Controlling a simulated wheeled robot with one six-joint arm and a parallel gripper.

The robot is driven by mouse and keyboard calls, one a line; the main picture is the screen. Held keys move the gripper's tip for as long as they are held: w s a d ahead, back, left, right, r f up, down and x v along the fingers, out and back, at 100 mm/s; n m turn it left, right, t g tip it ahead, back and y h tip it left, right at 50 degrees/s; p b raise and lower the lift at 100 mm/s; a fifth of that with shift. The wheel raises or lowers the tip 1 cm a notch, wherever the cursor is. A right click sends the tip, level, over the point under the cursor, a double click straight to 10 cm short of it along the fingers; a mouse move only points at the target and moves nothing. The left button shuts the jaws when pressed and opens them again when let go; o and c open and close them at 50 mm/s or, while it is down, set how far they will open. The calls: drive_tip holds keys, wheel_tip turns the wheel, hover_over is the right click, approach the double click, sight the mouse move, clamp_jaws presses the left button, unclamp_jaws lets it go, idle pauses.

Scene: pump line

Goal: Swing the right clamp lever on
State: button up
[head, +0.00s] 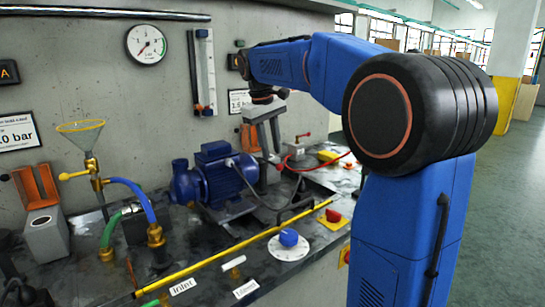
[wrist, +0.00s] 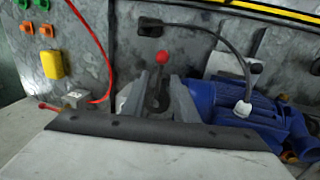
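My gripper (head: 266,172) reaches down beside the right end of the blue pump motor. In the wrist view its two grey fingers (wrist: 160,100) stand apart. A dark clamp lever with a red ball knob (wrist: 161,58) shows between and just beyond them. I take this as the right clamp lever; its lower part is hidden by the fingers. I cannot tell whether a finger touches it. In the head view my gripper and arm mostly hide this clamp. The blue pump (head: 222,175) also shows in the wrist view (wrist: 235,108), right of the fingers.
A small grey valve block with a red handle (wrist: 75,100) and a red hose (wrist: 100,50) lie left of the fingers. A yellow box (wrist: 53,65) stands beyond. A yellow pipe (head: 235,250) runs along the bench front. The wall with a gauge (head: 146,44) is behind.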

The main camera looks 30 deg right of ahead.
drive_tip(key=shift+d+f, duration=0.15)
drive_tip(key=shift+f, duration=0.65)
drive_tip(key=shift+d+f, duration=0.15)
drive_tip(key=shift+f, duration=0.65)
clamp_jaws()
